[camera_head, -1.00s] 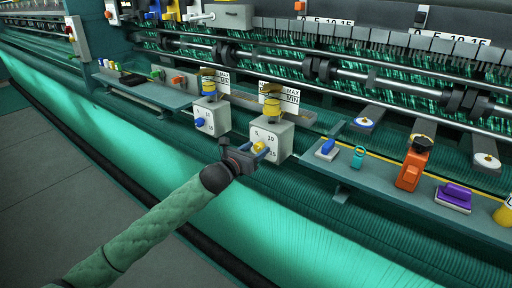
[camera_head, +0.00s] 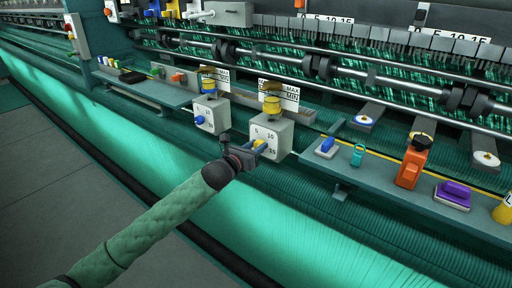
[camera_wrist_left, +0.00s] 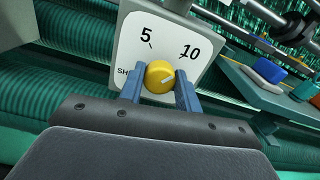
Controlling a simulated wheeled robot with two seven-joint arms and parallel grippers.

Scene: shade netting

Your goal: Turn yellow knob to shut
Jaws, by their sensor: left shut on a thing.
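The yellow knob (camera_wrist_left: 159,77) is on the front of a white dial box (camera_head: 283,134), which also shows in the left wrist view (camera_wrist_left: 128,52). The dial reads 5 and 10, with partly hidden letters "SH" at the lower left in the wrist view. A pale mark on the knob points up and to the right, towards the 10 side. My left gripper (camera_wrist_left: 160,92) has its blue fingers on both sides of the knob, shut on it. In the head view my left gripper (camera_head: 256,152) partly covers the knob. My right gripper is not in view.
A similar box with a blue knob (camera_head: 199,120) stands just left. A shelf at right holds a blue block (camera_head: 327,146), a teal ring (camera_head: 357,155), an orange item (camera_head: 409,168) and a purple item (camera_head: 453,193). Green netting lies below.

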